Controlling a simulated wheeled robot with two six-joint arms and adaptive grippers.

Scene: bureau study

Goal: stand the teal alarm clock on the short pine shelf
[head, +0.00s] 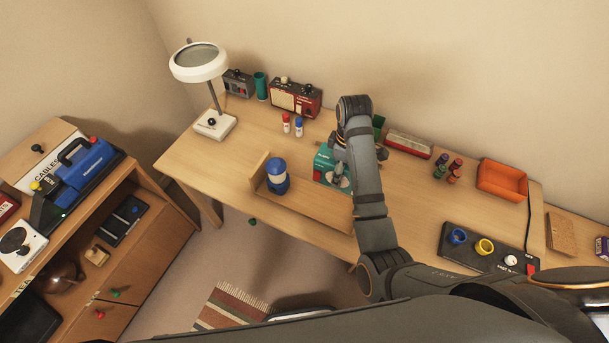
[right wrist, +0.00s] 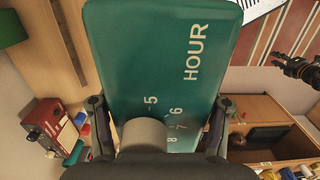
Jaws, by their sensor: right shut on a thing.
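The teal alarm clock (head: 323,161) is in my right gripper (head: 346,148), over the desk at the inner side of the short pine shelf. In the right wrist view the clock (right wrist: 165,55) fills the middle, with "HOUR" and several numbers on it, and my right gripper's fingers (right wrist: 158,112) press on both its sides. The short pine shelf (head: 310,212) has an upright end at its left; my right arm hides its right end. I cannot tell whether the clock touches anything below. My left gripper (right wrist: 302,68) shows small and dark at the right wrist view's edge.
A blue jar (head: 277,178) stands on the shelf's left part. A white lamp (head: 214,124), a red radio (head: 295,98) and two markers (head: 292,125) stand behind. An orange tray (head: 502,180) and small bottles (head: 448,168) lie right. Bare shelf shows right of the jar.

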